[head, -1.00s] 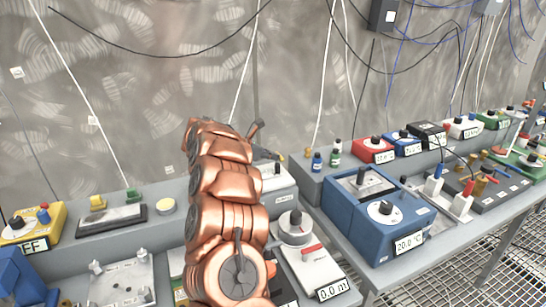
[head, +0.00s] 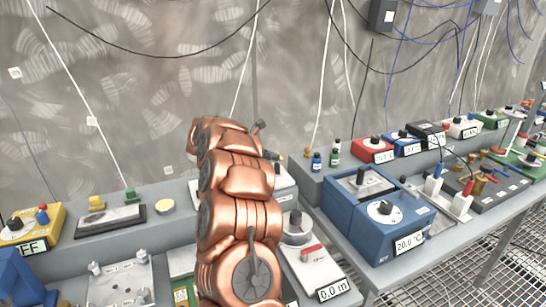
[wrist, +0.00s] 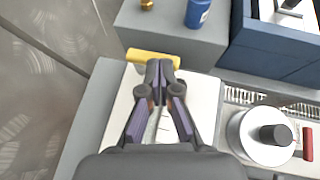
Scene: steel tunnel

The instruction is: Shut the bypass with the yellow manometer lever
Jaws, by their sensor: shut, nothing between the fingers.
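The yellow lever (wrist: 153,58) shows in the wrist view as a short bar lying crosswise at the far end of a white box (wrist: 205,100). My gripper (wrist: 159,70) is over this box, with its fingers closed together and empty. The fingertips are right at the near side of the yellow bar; I cannot tell whether they touch it. In the head view, my copper arm hides the gripper and most of the white box (head: 287,183).
A white instrument with a round knob (head: 297,225) and a red lever (head: 311,250) stands just right of my arm. A blue box (head: 370,215) reading 20.0 is further right. Small blue (head: 316,161) and green bottles stand behind. A grey wall backs the bench.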

